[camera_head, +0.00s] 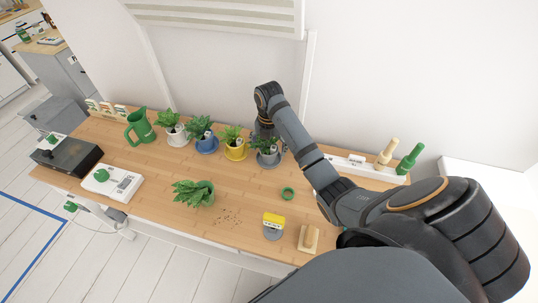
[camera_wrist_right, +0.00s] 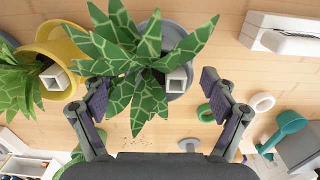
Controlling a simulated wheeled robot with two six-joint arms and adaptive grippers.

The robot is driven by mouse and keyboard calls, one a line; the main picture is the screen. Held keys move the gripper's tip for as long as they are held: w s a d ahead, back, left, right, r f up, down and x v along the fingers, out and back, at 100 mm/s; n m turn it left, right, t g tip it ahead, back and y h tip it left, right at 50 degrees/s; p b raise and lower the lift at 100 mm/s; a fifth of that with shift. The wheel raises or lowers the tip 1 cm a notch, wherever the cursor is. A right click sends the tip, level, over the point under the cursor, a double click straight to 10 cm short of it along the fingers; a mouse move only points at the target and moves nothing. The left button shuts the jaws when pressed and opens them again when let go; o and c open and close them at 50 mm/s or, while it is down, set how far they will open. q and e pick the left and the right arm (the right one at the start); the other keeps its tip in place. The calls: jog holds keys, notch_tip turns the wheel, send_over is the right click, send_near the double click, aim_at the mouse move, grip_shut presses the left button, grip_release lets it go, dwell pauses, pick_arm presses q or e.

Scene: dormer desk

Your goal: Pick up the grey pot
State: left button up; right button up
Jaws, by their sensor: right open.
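The grey pot (camera_head: 269,159) holds a green leafy plant and stands upright at the right end of a row of potted plants on the wooden desk. In the right wrist view its grey rim (camera_wrist_right: 185,86) shows beneath patterned leaves, with a small white tag in it. My right gripper (camera_head: 265,130) is over the back of the grey pot in the head view, partly hidden by leaves. In the wrist view the right gripper (camera_wrist_right: 157,95) is open, one finger on each side of the plant; I cannot tell whether they touch it. My left gripper is not in view.
The yellow pot (camera_head: 235,154) stands close left of the grey pot, then the blue pot (camera_head: 207,148) and white pot (camera_head: 173,138). A white rack (camera_head: 362,169) lies right.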

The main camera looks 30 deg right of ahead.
aim_at(269, 152)
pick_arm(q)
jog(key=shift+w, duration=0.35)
pick_arm(e)
jog(key=c, duration=1.4)
jog(key=shift+r, duration=0.1)
jog(key=shift+r, duration=0.25)
notch_tip(269, 152, up, 3)
jog(key=shift+f+p, duration=0.2)
jog(key=shift+p, duration=0.15)
jog(key=w+a+r, duration=0.2)
jog(key=w+r, duration=0.1)
jog(key=w+a+r+p, duration=0.1)
jog(key=w+a+r, duration=0.2)
jog(key=w, duration=0.1)
jog(key=w+a+r, duration=0.3)
jog(key=w, duration=0.1)
jog(key=shift+r+p, duration=0.1)
jog(key=shift+p, duration=0.25)
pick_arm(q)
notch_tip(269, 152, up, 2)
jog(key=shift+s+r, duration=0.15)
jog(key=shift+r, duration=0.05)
pick_arm(e)
jog(key=shift+w+a+r, duration=0.1)
jog(key=shift+a+r, duration=0.05)
jog(key=shift+r, duration=0.15)
